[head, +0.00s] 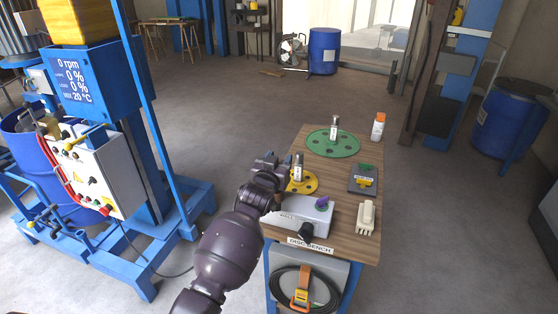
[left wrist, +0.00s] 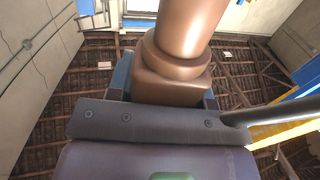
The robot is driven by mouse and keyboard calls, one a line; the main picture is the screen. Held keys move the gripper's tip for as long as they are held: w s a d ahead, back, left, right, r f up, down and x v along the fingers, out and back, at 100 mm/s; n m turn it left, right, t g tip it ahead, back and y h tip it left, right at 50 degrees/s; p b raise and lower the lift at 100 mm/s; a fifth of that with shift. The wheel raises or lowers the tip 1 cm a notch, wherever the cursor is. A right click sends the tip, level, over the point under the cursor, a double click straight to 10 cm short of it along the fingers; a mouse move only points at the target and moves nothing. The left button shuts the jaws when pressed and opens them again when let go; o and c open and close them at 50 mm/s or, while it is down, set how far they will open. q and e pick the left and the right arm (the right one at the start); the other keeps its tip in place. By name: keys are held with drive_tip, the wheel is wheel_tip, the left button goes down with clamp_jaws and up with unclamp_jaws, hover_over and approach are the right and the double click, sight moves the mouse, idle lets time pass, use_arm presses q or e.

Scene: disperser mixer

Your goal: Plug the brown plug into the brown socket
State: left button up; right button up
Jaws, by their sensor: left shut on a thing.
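My left gripper (head: 268,165) is over the left edge of the wooden disc bench, beside the yellow disc. In the left wrist view it is shut on the brown plug (left wrist: 175,75), a smooth piece with a blocky base and a thick round body that runs up out of the frame. In the head view I cannot make out the plug clearly at the gripper. I cannot pick out the brown socket in either view. My right gripper is not in view.
On the bench (head: 311,163) are a grey box (head: 290,222) with a purple knob, a yellow disc (head: 310,184), a green disc (head: 347,148), a white bottle (head: 378,127) and a beige block (head: 367,217). The blue mixer (head: 148,180) with its control panel (head: 108,178) stands left; floor lies between.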

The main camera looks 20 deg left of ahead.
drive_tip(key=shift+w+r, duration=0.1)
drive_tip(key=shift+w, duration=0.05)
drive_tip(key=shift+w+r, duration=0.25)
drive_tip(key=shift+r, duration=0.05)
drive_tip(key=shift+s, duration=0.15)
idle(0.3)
use_arm(q)
drive_tip(key=shift+p, duration=0.35)
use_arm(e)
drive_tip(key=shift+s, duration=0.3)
use_arm(q)
drive_tip(key=shift+f, duration=0.35)
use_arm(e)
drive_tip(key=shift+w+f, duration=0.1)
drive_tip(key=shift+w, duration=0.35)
use_arm(q)
drive_tip(key=shift+f+b, duration=0.35)
drive_tip(key=shift+b, duration=0.15)
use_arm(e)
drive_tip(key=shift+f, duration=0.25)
use_arm(q)
drive_tip(key=shift+f, duration=0.45)
drive_tip(key=shift+b, duration=0.3)
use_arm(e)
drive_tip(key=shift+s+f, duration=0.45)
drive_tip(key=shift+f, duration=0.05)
